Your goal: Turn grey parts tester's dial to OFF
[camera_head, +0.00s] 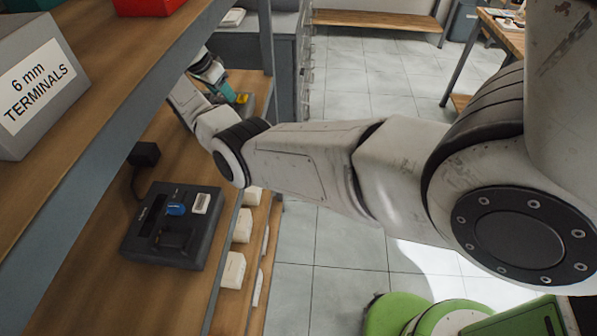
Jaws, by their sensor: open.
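The grey parts tester (150,243) is a dark, boxy device on the wooden shelf at the lower left. It has a blue dial (176,208) on top, and a small pale label or display (201,203) to the dial's right. The dial's setting and any OFF mark are too small to read. My arm reaches in from the right and bends away past the tester. My gripper (212,72) is small and partly hidden at the far end of the shelf, open, well away from the tester and not touching the dial.
A small teal and yellow item (241,98) lies near my gripper. A black plug box (144,154) with a cable sits behind the tester. A grey bin marked 6 mm TERMINALS (40,85) stands on the upper shelf. Pale boxes (233,270) lie below. Tiled floor is open right of the shelving.

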